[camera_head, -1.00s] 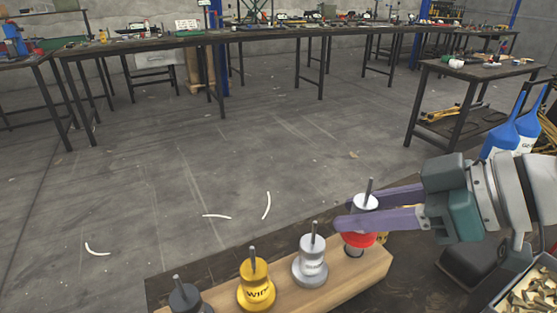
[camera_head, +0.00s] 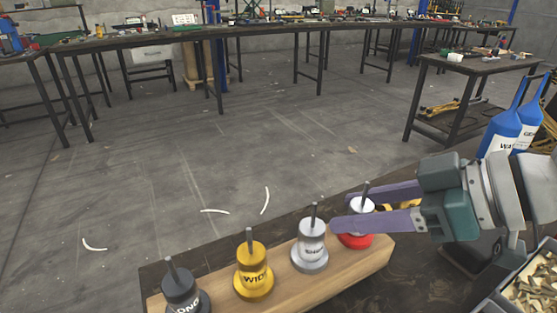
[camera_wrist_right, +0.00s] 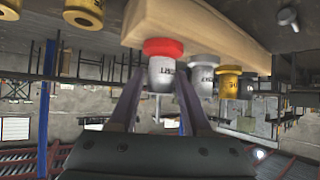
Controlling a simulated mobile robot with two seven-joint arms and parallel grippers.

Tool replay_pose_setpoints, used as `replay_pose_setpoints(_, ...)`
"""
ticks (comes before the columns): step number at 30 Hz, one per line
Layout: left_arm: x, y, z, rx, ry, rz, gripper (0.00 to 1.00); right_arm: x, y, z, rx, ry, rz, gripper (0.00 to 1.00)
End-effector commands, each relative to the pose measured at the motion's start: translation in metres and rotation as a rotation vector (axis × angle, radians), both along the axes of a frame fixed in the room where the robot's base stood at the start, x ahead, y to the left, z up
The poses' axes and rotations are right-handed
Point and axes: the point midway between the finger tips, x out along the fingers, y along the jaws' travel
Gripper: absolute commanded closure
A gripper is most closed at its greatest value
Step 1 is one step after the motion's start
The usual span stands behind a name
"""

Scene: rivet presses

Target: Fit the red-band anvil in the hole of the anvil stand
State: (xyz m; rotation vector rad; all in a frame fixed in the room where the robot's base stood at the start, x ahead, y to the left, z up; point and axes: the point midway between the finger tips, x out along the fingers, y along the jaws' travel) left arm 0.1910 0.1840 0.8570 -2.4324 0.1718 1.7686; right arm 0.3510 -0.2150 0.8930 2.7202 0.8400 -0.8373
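The red-band anvil (camera_head: 356,240) has a pale body, a thin pin on top and a red band at its base. It stands upright at the right end of the wooden anvil stand (camera_head: 335,276). My right gripper (camera_head: 342,213) has its two purple fingers on either side of the pale body, above the band. The right wrist view shows the red band (camera_wrist_right: 163,47) against the wood and the fingers (camera_wrist_right: 160,78) close on both sides of the body. The hole under the anvil is hidden. My left gripper is not in view.
Silver (camera_head: 311,250), yellow (camera_head: 253,272) and dark (camera_head: 182,292) anvils stand in a row on the wood to the left. Blue bottles (camera_head: 502,128) stand at the right, and a tray of small brass parts (camera_head: 530,290) is at the lower right.

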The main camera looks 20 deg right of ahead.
Motion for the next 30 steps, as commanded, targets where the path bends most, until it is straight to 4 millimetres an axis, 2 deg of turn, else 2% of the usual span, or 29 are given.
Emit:
replay_pose_setpoints(1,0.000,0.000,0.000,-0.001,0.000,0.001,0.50,0.000,0.000,0.000,0.000,0.000,0.000,0.45)
replay_pose_setpoints(5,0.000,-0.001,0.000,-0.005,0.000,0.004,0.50,0.000,0.000,0.000,-0.001,0.001,0.000,0.30)
replay_pose_setpoints(13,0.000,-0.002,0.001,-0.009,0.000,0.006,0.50,-0.002,-0.001,-0.001,-0.002,0.005,-0.001,0.30)
replay_pose_setpoints(17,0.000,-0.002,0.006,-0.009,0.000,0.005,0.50,-0.007,-0.005,0.005,-0.005,0.004,0.000,0.30)
replay_pose_setpoints(30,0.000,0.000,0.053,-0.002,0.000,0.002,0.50,-0.053,-0.035,0.046,-0.002,0.007,0.001,0.30)
